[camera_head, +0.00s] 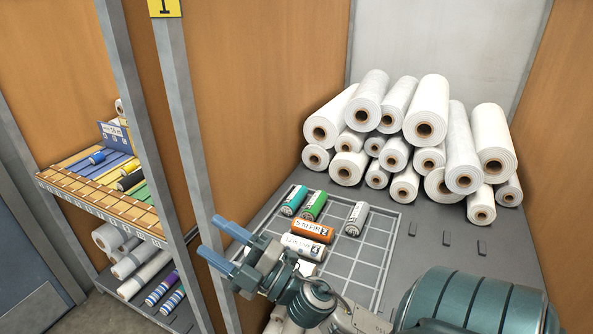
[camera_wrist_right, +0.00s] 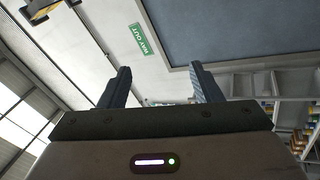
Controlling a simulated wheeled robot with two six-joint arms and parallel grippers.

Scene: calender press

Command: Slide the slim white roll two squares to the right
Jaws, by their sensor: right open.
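Several short rolls lie on a white-lined grid (camera_head: 375,250) on the grey shelf. A slim white roll with dark print (camera_head: 301,246) lies below the orange roll (camera_head: 313,231). Another whitish roll with a dark end (camera_head: 356,218) lies farther right on the grid. A further white roll (camera_head: 305,267) is partly hidden behind my right gripper. My right gripper (camera_head: 222,245) is open and empty, left of the grid's near part, with its fingers pointing left. Its two fingers also show apart in the right wrist view (camera_wrist_right: 161,88), with nothing between them. My left gripper is not in view.
A teal roll (camera_head: 293,200) and a green roll (camera_head: 314,206) lie at the grid's far left. Big white rolls (camera_head: 425,110) are stacked behind. A grey post (camera_head: 185,120) stands left, beside a rack (camera_head: 100,215). The grid's right side is bare.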

